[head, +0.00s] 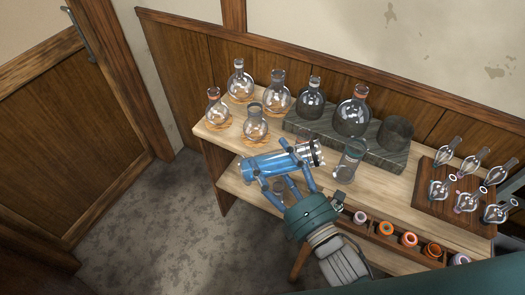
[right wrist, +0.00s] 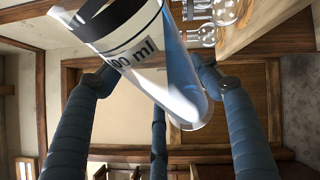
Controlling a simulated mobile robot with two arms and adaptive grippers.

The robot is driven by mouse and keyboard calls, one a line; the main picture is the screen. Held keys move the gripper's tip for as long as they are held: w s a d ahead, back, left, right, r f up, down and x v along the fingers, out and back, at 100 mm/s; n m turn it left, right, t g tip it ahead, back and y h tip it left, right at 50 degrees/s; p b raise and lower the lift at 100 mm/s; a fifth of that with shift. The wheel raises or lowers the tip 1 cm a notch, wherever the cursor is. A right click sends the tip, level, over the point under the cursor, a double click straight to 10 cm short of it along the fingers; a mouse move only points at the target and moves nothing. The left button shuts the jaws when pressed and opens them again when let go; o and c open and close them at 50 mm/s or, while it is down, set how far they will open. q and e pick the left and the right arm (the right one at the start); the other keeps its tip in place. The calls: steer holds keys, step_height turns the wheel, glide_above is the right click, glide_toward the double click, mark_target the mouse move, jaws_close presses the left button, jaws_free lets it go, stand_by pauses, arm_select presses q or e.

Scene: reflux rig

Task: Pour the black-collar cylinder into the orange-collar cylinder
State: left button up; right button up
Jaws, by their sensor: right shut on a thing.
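My right gripper (head: 283,178) is shut on a clear graduated cylinder (head: 265,164) with blue liquid in it. The cylinder lies tilted almost level above the front of the bench. Its black-and-white banded end (head: 309,153) points right; the blue lies toward the left end. In the right wrist view the held cylinder (right wrist: 150,60) shows a "100 ml" mark, with my fingers around it. Another clear glass cylinder (head: 349,162) stands upright on the bench just right of the banded end, apart from it. It looks empty; its collar colour is unclear. My left gripper is not in view.
Several flasks (head: 255,124) stand on cork rings at the bench's left. A grey stone slab (head: 400,159) behind holds dark flasks and a dark round vessel (head: 395,133). A wooden board (head: 436,207) with glass pieces is at the right. Coloured rings (head: 409,239) line the front edge.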

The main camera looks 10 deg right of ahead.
steer(key=s+d+r+m+t+h, duration=0.1)
steer(key=s+d+r+m+h, duration=0.3)
steer(key=d, duration=0.3)
steer(key=w+a+f+n+y, duration=0.1)
steer(key=w+a+y, duration=0.1)
steer(key=a, duration=0.1)
steer(key=w+a+f+n+g+y, duration=0.1)
steer(key=w+a+f+n, duration=0.1)
steer(key=a, duration=0.1)
steer(key=w+a+f+n+y, duration=0.2)
steer(key=w+a, duration=0.1)
steer(key=shift+f+y, duration=0.2)
steer(key=shift+y, duration=0.1)
steer(key=w+f+n+g+y, duration=0.1)
steer(key=w+f, duration=0.3)
steer(key=w, duration=0.4)
steer(key=shift+w+d+n+g+y+b, duration=0.2)
steer(key=shift+n+g+y+b, duration=0.3)
steer(key=shift+y, duration=0.4)
steer(key=shift+a, duration=0.1)
